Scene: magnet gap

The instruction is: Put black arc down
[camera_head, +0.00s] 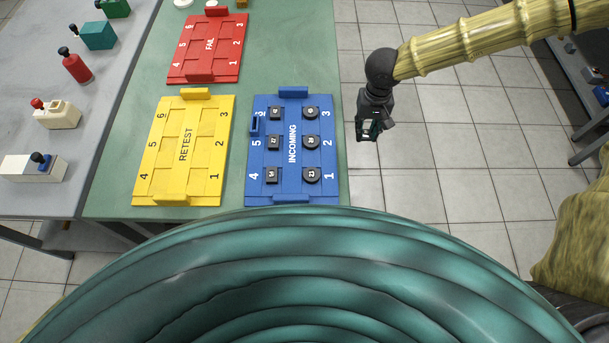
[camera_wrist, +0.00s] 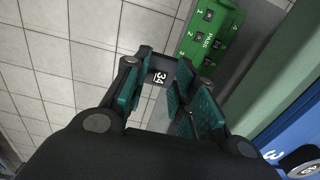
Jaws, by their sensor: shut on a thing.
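My gripper (camera_wrist: 165,95) is shut on a dark piece with a white number 34, taken to be the black arc (camera_wrist: 158,72). Only part of the piece shows between the green finger pads, so its arc shape cannot be made out. In the head view my gripper (camera_head: 370,128) hangs to the right of the green table, with the floor behind it. The held piece is too small to make out clearly there.
A blue INCOMING tray (camera_head: 265,186) holds several black pieces. A yellow RETEST tray (camera_head: 150,180) and a red FAIL tray (camera_head: 185,62) look empty. A green PASS tray (camera_wrist: 232,22) with dark pieces shows in the wrist view. The green table (camera_head: 262,70) has bare areas.

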